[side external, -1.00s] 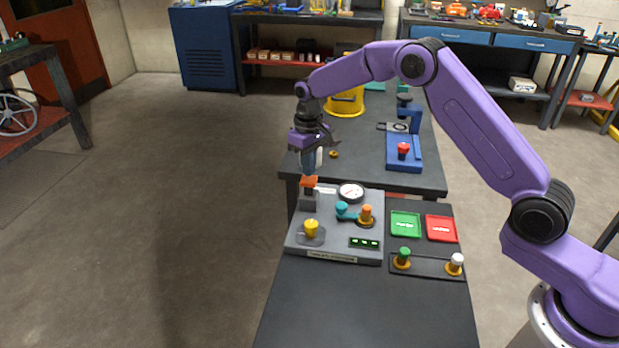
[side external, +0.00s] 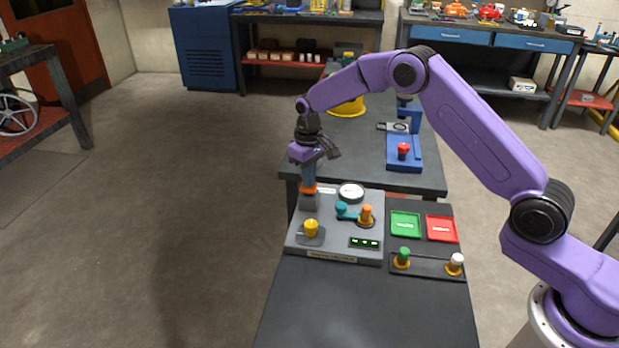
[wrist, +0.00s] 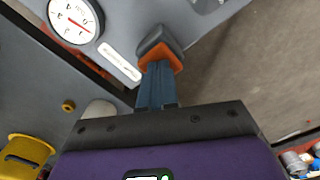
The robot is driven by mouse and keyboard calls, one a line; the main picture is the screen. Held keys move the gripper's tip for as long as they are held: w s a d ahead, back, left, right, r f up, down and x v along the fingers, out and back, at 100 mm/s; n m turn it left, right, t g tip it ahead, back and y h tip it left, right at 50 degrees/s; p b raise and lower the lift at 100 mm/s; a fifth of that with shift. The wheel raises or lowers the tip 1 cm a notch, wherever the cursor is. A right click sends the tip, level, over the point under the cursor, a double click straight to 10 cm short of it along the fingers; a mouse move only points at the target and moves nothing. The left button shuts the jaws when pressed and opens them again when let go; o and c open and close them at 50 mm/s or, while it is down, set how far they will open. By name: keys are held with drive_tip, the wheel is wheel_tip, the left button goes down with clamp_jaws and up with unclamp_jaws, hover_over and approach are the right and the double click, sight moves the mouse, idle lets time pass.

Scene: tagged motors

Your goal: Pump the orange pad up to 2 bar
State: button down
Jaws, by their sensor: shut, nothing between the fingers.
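The orange pad (side external: 309,189) sits on top of a grey block (side external: 309,202) at the back left of the grey panel (side external: 336,220). In the wrist view the pad (wrist: 174,58) shows just past my fingertips. My gripper (side external: 309,183) is shut and empty, pointing down with its tips on the pad, which sits low against its block. The round white gauge (side external: 351,193) is right of the pad. In the wrist view the gauge (wrist: 76,18) has a red needle, but its numbers are too small to read surely.
The panel also holds a yellow knob (side external: 311,228), a teal lever (side external: 343,210), an orange knob (side external: 366,214) and a small green-lit display (side external: 364,243). Green (side external: 405,224) and red (side external: 441,228) trays lie to the right. A blue stand (side external: 404,152) is behind.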

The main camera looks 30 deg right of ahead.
drive_tip(key=shift+r, duration=1.85)
drive_tip(key=shift+f, duration=1.85)
drive_tip(key=shift+r, duration=1.85)
